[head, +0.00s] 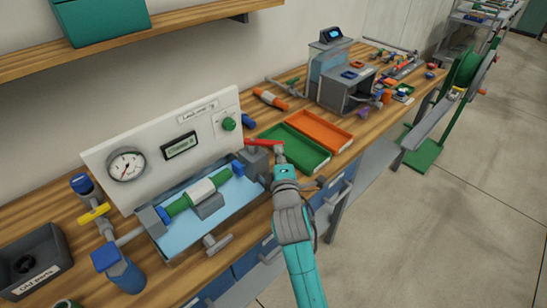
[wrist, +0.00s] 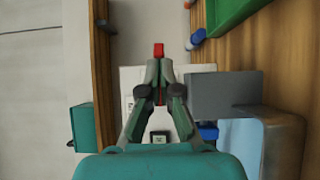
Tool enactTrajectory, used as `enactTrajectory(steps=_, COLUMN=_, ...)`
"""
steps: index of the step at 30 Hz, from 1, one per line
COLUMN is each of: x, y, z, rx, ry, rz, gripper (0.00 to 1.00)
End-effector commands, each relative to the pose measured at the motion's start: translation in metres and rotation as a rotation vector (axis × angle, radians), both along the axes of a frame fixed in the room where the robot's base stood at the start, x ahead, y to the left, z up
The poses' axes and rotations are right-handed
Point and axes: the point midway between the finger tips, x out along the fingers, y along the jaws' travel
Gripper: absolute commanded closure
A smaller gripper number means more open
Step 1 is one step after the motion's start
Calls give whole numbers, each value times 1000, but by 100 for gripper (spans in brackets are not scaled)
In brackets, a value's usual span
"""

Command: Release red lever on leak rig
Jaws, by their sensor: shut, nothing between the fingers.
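The leak rig's white panel (head: 165,148) stands on the wooden bench, with a dial gauge, a display and a green knob. In front of it a green and white cylinder (head: 198,192) lies in a light blue tray. The red lever (head: 263,142) lies roughly level above a grey block (head: 256,162) at the rig's right end. My gripper (head: 279,151) is at the lever's right end. In the wrist view the red lever tip (wrist: 158,49) shows just beyond my shut fingertips (wrist: 158,64). The fingers hide most of the lever; contact is unclear.
A green tray (head: 296,150) and an orange tray (head: 320,131) lie behind my gripper. A blue-topped valve with a yellow handle (head: 94,214) and a dark bin (head: 30,262) stand at left. Open floor lies to the right.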

Motion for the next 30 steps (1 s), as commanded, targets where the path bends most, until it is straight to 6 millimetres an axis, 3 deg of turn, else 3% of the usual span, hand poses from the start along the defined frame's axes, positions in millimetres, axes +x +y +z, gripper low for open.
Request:
enactTrajectory(steps=13, x=36, y=-10, z=1, rx=0, ry=0, rz=0, gripper=100)
enactTrajectory(steps=30, x=55, y=-10, z=0, rx=2, ry=0, rz=100, gripper=100)
